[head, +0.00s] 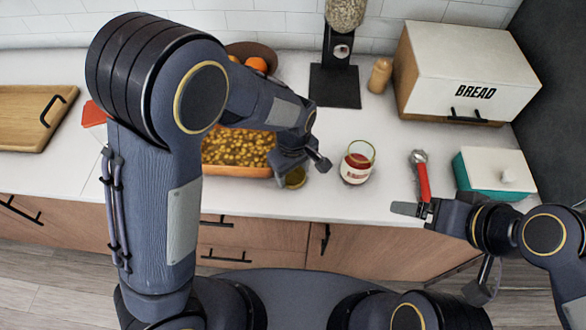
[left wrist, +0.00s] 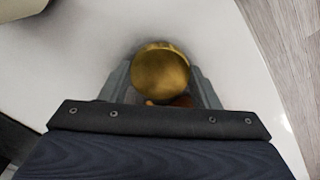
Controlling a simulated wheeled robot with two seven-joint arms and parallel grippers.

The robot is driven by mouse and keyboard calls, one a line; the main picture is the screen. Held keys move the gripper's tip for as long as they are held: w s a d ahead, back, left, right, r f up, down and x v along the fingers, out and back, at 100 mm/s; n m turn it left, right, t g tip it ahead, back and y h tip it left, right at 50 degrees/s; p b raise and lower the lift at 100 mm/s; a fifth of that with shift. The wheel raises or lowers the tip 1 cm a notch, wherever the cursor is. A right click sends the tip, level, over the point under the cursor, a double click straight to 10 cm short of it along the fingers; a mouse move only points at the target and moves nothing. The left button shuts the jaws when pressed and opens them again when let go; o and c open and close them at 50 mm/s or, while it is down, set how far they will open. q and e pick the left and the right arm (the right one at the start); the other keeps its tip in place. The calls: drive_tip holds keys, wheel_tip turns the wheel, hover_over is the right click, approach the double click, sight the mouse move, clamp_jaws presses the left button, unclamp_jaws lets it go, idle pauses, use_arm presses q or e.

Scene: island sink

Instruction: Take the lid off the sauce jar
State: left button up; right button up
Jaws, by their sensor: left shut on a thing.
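The sauce jar (head: 356,167) stands upright on the white counter in the head view, right of my left gripper. It is glass with red sauce and a pale label, and its greenish rim is open, with no lid on it. My left gripper (head: 303,168) is shut on a round gold lid (head: 296,178), apart from the jar, near the counter's front edge. The lid also shows between the fingers in the left wrist view (left wrist: 160,72). I cannot tell whether it touches the counter. My right gripper (head: 412,209) is at the front edge by a red-handled tool; its opening is unclear.
An orange dish (head: 238,172) of food sits behind my left arm. The red-handled tool (head: 422,178), a teal box with white lid (head: 497,171) and a bread box (head: 470,75) are at right. A dispenser (head: 338,75) stands behind. Counter is clear around the jar.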

sight(293, 175)
use_arm(q)
drive_tip(key=shift+f, duration=0.15)
drive_tip(key=o, duration=1.1)
wheel_tip(293, 175, up, 12)
drive_tip(key=s+a+r+m+t+h, duration=0.1)
drive_tip(key=s+a+r+h, duration=0.15)
drive_tip(key=a, duration=0.35)
drive_tip(key=s+a+r+m+h, duration=0.2)
drive_tip(key=s+a, duration=0.2)
drive_tip(key=a, duration=0.2)
drive_tip(key=s+a+m+t, duration=0.1)
drive_tip(key=s, duration=0.2)
drive_tip(key=s+a+m+t, duration=0.1)
drive_tip(key=s+a+t, duration=0.1)
drive_tip(key=s, duration=0.1)
drive_tip(key=s+a+f+m+t, duration=0.1)
drive_tip(key=s+a+m, duration=0.1)
drive_tip(key=s, duration=0.2)
drive_tip(key=shift+a+t+y, duration=0.15)
drive_tip(key=shift+t+y, duration=0.2)
drive_tip(key=shift+t, duration=0.05)
